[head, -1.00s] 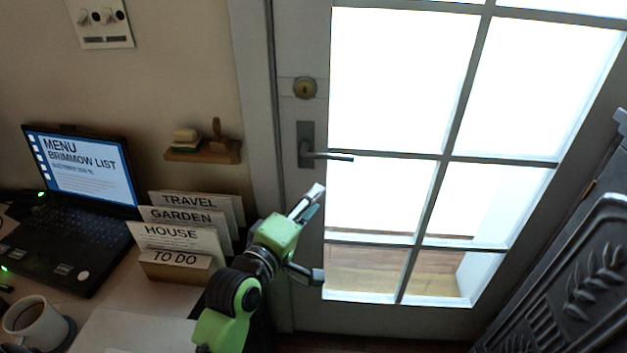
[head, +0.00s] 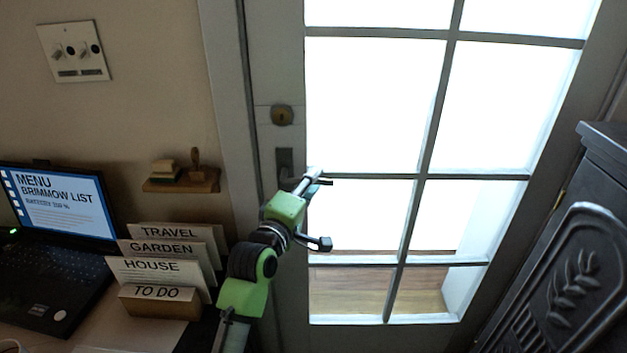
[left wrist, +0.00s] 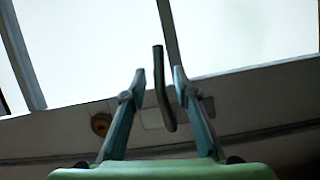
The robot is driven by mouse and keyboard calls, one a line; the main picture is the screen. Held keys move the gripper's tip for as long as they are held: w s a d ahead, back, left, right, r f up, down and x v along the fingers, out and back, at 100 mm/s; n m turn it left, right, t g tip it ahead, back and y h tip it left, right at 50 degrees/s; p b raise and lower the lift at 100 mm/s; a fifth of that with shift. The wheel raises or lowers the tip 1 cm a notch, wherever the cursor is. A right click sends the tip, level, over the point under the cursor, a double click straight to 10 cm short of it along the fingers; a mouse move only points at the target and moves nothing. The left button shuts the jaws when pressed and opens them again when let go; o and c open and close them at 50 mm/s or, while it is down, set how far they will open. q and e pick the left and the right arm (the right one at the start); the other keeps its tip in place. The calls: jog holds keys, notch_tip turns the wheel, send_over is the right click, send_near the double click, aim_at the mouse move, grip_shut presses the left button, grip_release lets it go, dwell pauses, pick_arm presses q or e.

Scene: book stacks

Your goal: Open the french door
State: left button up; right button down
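The french door (head: 283,60), a grey frame with bright glass panes, stands closed in the middle of the head view. Its dark lever handle (head: 285,163) is on the left stile, below a round brass lock (head: 282,115). My left gripper (head: 322,208) is at the handle, with one finger overlapping the lever in the head view. In the left wrist view the lever (left wrist: 160,88) shows between the two spread fingers, apparently not clamped; contact cannot be told. My right gripper is not in view.
A desk at the left holds a laptop (head: 60,210) and a card holder (head: 158,303) close to my left arm. A small wall shelf (head: 180,184) and a switch plate (head: 73,52) are on the wall. A dark ornate metal piece (head: 560,270) stands at the right.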

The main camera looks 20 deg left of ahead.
pick_arm(q)
jog(key=shift+w, duration=0.4)
grip_shut()
jog(key=shift+m+p, duration=0.3)
jog(key=shift+p, duration=0.2)
jog(key=shift+s+a+f+m+g+y+p, duration=0.15)
jog(key=shift+f+m+g+p, duration=0.3)
jog(key=shift+f+m+p, duration=0.75)
jog(key=shift+a+f+m+g+y+p, duration=0.35)
jog(key=shift+m+p, duration=0.4)
jog(key=shift+p, duration=1.15)
jog(key=shift+s+a+f+m+g+y+p, duration=0.1)
jog(key=shift+f+m+g+p, duration=0.45)
jog(key=shift+m+p, duration=0.7)
jog(key=shift+n+p, duration=0.3)
